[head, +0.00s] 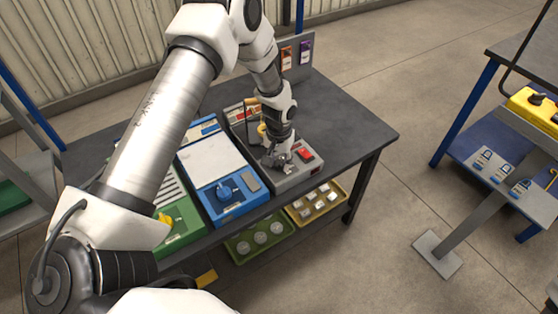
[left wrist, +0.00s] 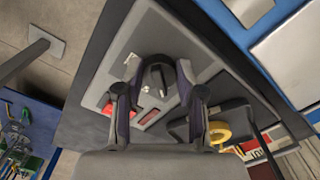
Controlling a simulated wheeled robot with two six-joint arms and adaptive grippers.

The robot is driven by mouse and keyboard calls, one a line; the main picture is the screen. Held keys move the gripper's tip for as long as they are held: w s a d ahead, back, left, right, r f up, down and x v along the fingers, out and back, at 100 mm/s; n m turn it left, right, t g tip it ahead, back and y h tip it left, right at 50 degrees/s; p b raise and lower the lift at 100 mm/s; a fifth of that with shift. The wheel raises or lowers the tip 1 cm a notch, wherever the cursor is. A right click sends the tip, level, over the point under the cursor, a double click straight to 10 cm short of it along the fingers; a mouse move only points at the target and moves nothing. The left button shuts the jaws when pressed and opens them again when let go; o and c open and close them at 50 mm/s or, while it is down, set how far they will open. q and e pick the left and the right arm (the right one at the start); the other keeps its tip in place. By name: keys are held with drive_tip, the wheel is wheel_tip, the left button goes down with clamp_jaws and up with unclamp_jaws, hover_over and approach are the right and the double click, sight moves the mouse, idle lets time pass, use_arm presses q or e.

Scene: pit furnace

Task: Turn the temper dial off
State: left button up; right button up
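A grey control unit (head: 299,178) stands at the right of the units on the dark bench. In the left wrist view its panel (left wrist: 125,45) carries a black dial (left wrist: 157,76) with a raised grip. My left gripper (head: 276,160) is down at this panel and hides most of the dial in the head view. In the left wrist view the fingers of my left gripper (left wrist: 158,68) stand on either side of the dial, parted, with a narrow gap seeming to show at each side. I cannot read any dial label. My right gripper is not in view.
A red switch (head: 305,155) sits on the grey unit beside the gripper. A blue unit with a blue knob (head: 225,191) and a green unit with a yellow knob (head: 165,218) stand to the left. The bench top (head: 345,120) is clear at right.

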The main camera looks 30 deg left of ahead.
use_arm(q)
drive_tip(key=shift+w, duration=0.1)
drive_tip(key=c, duration=0.3)
drive_tip(key=shift+c, duration=0.2)
drive_tip(key=shift+r+n+p, duration=0.15)
drive_tip(key=shift+n+p, duration=1.4)
drive_tip(key=shift+n, duration=0.25)
drive_tip(key=n+p, duration=0.2)
drive_tip(key=n, duration=0.1)
drive_tip(key=shift+w+d, duration=0.1)
drive_tip(key=shift+n+p, duration=0.45)
drive_tip(key=shift+n, duration=0.25)
drive_tip(key=shift+f, duration=0.2)
